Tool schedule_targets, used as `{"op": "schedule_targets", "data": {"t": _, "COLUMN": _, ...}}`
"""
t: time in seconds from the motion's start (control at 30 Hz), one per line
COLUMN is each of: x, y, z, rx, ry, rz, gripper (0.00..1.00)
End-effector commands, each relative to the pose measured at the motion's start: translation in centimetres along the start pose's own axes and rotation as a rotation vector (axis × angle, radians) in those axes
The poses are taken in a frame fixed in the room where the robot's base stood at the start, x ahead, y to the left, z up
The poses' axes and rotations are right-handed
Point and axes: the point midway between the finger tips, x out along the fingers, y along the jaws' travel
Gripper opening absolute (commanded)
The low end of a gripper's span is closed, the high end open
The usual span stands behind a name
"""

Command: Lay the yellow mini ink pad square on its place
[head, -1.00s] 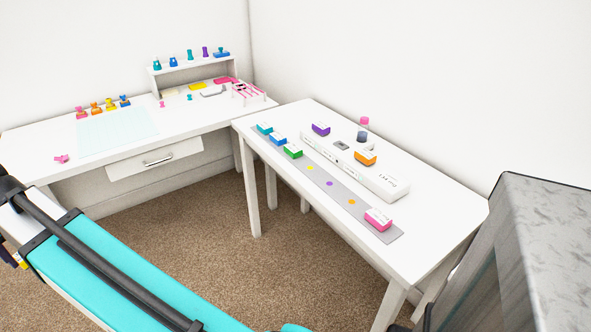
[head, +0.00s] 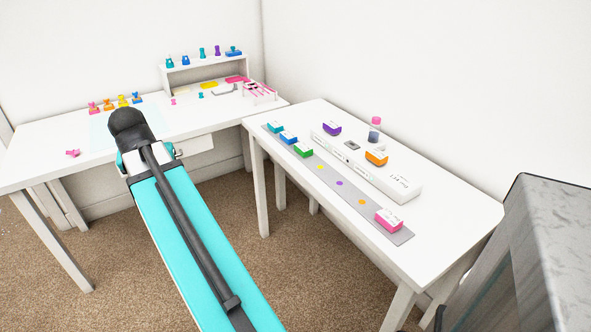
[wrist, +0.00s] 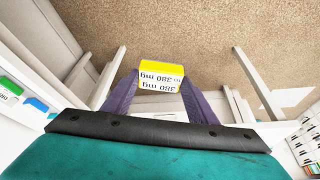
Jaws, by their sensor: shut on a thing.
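In the wrist view my gripper (wrist: 160,80) is shut on the yellow mini ink pad (wrist: 162,69), a small block with a yellow edge and a white printed label. It is held in the air over the carpet. My gripper is hidden in the head view behind my arm. On the right table a grey strip (head: 350,193) carries a yellow dot (head: 320,168), a purple dot (head: 339,183) and an orange dot (head: 361,202). Teal (head: 272,127), blue (head: 288,137) and green (head: 303,150) pads sit at its far end, a pink pad (head: 389,219) at its near end.
A long white box (head: 405,184) lies beside the strip. A purple pad (head: 332,128), an orange pad (head: 376,157) and a dark bottle with a pink cap (head: 375,130) stand behind. The left desk (head: 40,165) holds stamps and a rack. A grey cabinet (head: 540,260) stands at right.

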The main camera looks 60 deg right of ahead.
Motion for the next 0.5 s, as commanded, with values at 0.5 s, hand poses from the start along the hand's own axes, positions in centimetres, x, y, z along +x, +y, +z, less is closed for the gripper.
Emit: {"op": "schedule_targets", "data": {"t": 0.5, "x": 0.8, "y": 17.7, "z": -1.2, "rx": 0.472, "ry": 0.000, "rz": 0.196, "gripper": 0.27}}
